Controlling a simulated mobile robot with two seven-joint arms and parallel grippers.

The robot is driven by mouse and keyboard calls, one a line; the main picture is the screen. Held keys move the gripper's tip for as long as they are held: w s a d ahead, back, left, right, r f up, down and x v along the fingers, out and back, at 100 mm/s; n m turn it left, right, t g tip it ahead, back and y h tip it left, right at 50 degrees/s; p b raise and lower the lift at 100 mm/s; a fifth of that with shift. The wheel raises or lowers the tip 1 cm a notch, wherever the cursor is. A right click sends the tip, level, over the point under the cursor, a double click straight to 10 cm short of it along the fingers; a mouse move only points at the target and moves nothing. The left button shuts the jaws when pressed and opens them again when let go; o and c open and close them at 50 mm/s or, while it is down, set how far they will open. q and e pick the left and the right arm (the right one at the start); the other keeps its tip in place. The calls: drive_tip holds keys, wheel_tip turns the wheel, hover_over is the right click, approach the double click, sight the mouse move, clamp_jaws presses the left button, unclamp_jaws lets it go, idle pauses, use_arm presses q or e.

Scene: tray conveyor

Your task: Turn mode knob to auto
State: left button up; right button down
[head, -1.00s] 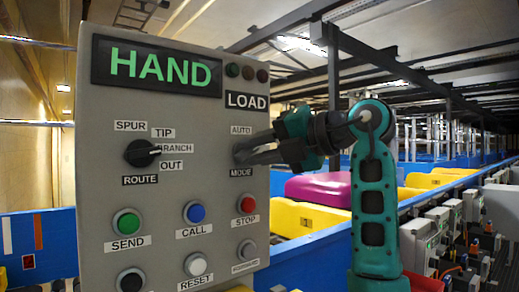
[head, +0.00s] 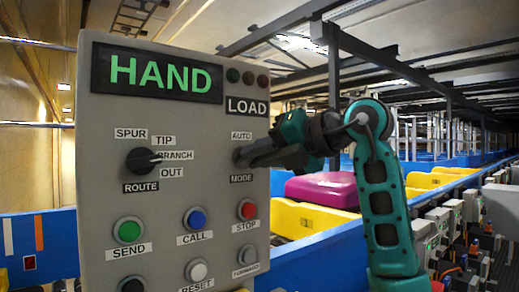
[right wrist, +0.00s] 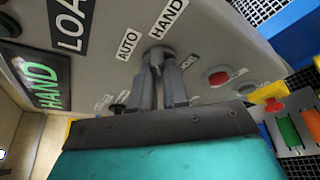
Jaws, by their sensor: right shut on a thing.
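The mode knob (head: 239,156) is a dark knob at the right side of the grey control panel (head: 205,120), between the labels AUTO and MODE. My right gripper (head: 246,156) reaches in from the right and is shut on it. In the right wrist view the knob (right wrist: 158,53) sits between the fingertips (right wrist: 158,68), below the labels AUTO and HAND. The fingers hide part of the knob, and its pointer direction cannot be told. The display (head: 157,73) reads HAND in green. My left gripper is not in view.
The route knob (head: 142,160) is at the panel's left. Below are the green SEND (head: 129,230), blue CALL (head: 196,218) and red STOP (head: 248,209) buttons. Behind the panel, a conveyor carries yellow trays (head: 305,219) and a magenta item (head: 322,189).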

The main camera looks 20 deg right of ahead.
drive_tip(key=shift+s+a+r+n+t+h+p, duration=0.15)
drive_tip(key=shift+n+h+p, duration=0.4)
drive_tip(key=shift+n+h, duration=0.85)
drive_tip(key=shift+a+r+n+t+h+p, duration=0.2)
drive_tip(key=shift+n+h+p, duration=0.5)
drive_tip(key=shift+n, duration=1.3)
drive_tip(key=shift+f, duration=0.1)
drive_tip(key=c, duration=1.1)
unclamp_jaws()
drive_tip(key=b+v, duration=0.1)
drive_tip(key=v, duration=1.2)
drive_tip(key=shift+a+b, duration=0.2)
drive_tip(key=shift+b, duration=0.2)
